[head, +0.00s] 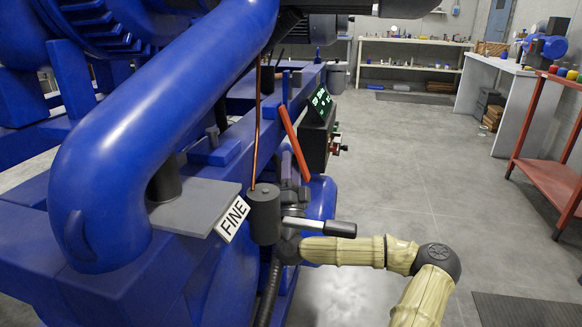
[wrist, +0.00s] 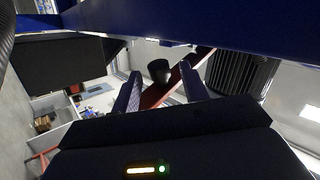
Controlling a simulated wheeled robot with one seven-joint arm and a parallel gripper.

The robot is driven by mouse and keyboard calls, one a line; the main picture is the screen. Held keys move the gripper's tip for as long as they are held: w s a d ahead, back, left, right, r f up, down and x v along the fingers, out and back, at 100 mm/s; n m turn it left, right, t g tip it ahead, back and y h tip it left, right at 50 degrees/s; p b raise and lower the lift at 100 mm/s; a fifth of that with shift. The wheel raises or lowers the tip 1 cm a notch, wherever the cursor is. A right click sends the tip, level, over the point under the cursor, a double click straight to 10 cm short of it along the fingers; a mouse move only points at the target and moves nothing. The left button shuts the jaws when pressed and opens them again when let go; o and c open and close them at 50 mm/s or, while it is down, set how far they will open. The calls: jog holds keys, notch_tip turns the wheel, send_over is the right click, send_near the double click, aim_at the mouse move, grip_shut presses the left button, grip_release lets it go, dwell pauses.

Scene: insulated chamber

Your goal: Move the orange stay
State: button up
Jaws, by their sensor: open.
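The orange stay (head: 294,141) is a slim flat bar, tilted, at the side of the blue machine beside the control box. In the wrist view the stay (wrist: 187,82) runs diagonally beyond and between my fingers. My gripper (head: 288,163) is near the stay's lower part in the head view, partly hidden behind the lever fitting. In the wrist view my gripper (wrist: 160,74) is open, with one finger on each side of a black round knob (wrist: 159,71) and part of the stay. I see no clear contact with the stay.
A grey cylinder (head: 264,214) with a black-handled lever (head: 327,228) and a "FINE" plate (head: 232,218) stand in front of my gripper. The control box (head: 319,132) is close on the right. A red table (head: 545,168) stands far right; the floor between is clear.

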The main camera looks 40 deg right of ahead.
jog(key=shift+w+d+r, duration=0.2)
jog(key=shift+r, duration=0.1)
grip_shut()
jog(key=shift+n+y, duration=0.3)
